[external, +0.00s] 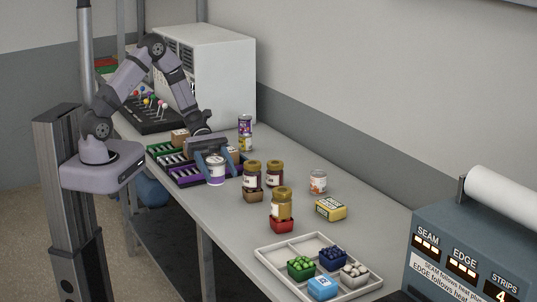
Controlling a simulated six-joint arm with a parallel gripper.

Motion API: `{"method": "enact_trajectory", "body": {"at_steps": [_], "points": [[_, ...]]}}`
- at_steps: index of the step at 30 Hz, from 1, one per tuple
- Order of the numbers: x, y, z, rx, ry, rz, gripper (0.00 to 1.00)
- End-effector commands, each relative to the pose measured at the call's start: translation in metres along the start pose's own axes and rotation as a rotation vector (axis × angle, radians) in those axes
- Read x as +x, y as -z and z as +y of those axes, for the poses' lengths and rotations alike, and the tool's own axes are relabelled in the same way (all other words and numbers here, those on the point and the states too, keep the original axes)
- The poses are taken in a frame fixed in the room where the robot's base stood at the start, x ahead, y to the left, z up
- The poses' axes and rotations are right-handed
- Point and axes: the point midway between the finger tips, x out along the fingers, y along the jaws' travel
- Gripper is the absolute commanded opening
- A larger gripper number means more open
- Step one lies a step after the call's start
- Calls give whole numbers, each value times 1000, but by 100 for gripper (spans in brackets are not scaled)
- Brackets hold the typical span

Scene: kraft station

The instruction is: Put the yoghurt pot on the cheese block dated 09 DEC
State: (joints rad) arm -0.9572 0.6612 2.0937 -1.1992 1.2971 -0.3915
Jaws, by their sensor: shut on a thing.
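My gripper (216,166) has its blue fingers on both sides of a white pot with a purple band (216,175), which looks like the yoghurt pot. It holds the pot upright by the front edge of the purple crate. Whether the pot's base touches anything is hard to tell. A yellow block with a pale label (331,209) lies on the bench to the right, apart from the pot; it may be a cheese block. No date is readable on either block.
Several amber jars stand mid-bench, some on small tubs, between my gripper and the yellow block. The white divided tray (262,262) also holds punnets. A purple crate (184,181) lies under my gripper; a label machine (440,270) stands right.

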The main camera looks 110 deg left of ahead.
Motion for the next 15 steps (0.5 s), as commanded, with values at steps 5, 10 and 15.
{"method": "enact_trajectory", "body": {"at_steps": [5, 10, 15], "points": [[-7, -17, 1, 6, -2, 1, 30], [-16, -39, 1, 7, -2, 1, 30], [-26, -62, 1, 6, -2, 0, 30]]}}
